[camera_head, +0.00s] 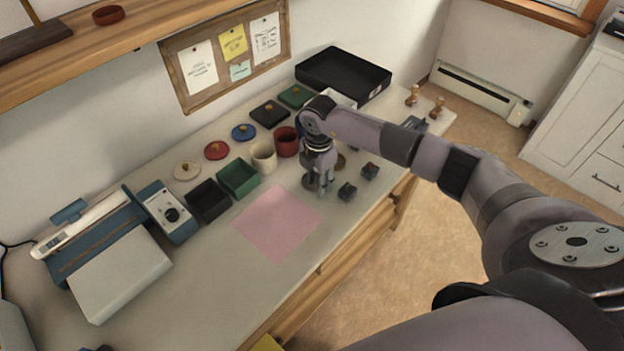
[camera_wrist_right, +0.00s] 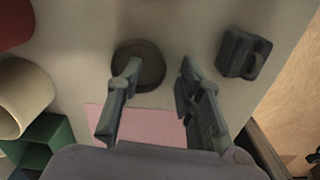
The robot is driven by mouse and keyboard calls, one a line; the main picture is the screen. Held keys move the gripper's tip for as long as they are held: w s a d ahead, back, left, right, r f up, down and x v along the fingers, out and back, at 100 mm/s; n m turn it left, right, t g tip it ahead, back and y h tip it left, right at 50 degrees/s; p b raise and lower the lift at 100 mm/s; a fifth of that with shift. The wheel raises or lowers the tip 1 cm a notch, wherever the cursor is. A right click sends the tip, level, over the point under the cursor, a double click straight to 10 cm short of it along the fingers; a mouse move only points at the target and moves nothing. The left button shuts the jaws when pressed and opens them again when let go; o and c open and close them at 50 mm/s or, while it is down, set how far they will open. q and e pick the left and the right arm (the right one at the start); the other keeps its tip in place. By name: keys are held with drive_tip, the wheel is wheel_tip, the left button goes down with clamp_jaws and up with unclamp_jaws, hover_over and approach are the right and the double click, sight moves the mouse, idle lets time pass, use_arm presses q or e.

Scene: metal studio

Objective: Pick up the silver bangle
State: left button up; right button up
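I cannot make out a silver bangle clearly in either view. My right gripper (camera_head: 322,190) points down over the right part of the bench, and its fingers stand apart with nothing between them in the right wrist view (camera_wrist_right: 158,78). A dark round disc (camera_wrist_right: 142,68) lies under and beside one fingertip in that view; its edge also shows by the gripper in the head view (camera_head: 309,182). Whether the fingertip touches the disc, I cannot tell. My left gripper is not in view.
A pink mat (camera_head: 277,222) lies left of my gripper. A cream cup (camera_head: 263,157), a red cup (camera_head: 287,141) and a green box (camera_head: 238,178) stand behind. A black tray (camera_head: 343,73) is farther back.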

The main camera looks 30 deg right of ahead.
clamp_jaws()
idle(0.3)
idle(0.3)
